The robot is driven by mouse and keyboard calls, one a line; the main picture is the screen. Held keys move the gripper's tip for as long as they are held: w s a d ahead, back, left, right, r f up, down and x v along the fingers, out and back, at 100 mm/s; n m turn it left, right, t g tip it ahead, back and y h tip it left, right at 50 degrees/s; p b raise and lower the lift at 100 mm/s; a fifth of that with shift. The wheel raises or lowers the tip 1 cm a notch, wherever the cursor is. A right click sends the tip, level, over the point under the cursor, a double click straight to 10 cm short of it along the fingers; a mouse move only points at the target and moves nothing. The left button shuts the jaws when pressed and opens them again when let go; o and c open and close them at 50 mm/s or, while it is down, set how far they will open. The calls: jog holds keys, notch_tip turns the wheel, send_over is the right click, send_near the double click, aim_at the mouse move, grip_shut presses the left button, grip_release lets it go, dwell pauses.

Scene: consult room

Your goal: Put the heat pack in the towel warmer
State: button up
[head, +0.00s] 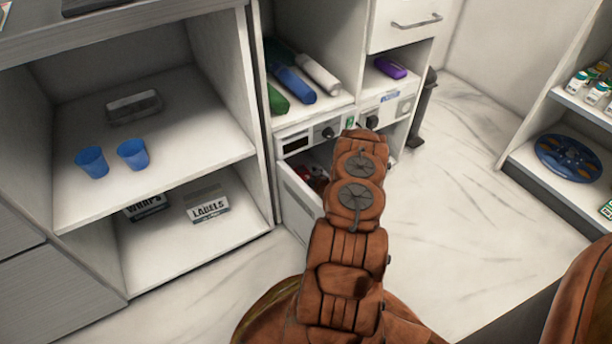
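A white drawer unit with a dark display and a knob, which looks like the towel warmer (297,144), sits low in the cabinet. Its drawer (297,205) is pulled open toward me. Small red and dark shapes show inside the drawer, partly behind my arm; I cannot tell whether they are the heat pack, other contents or part of my gripper. My brown arm reaches over the drawer's right side and hides much of it. My gripper cannot be made out behind the arm links. No heat pack can be clearly identified.
Rolled towels (291,83) lie on the shelf above the drawer unit. A second knobbed unit (388,112) stands right of it, with a purple item (390,67) above. Blue cups (132,153) stand on the left shelf. A right shelf holds bottles and a blue disc (569,157). Floor between is clear.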

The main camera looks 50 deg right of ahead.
jog(key=shift+r, duration=0.1)
jog(key=shift+s+r, duration=0.2)
jog(key=shift+s, duration=0.15)
jog(key=p+v, duration=0.3)
jog(key=v, duration=0.7)
jog(key=shift+s+a+r+p, duration=0.2)
jog(key=shift+s+p, duration=0.15)
jog(key=shift+s, duration=0.2)
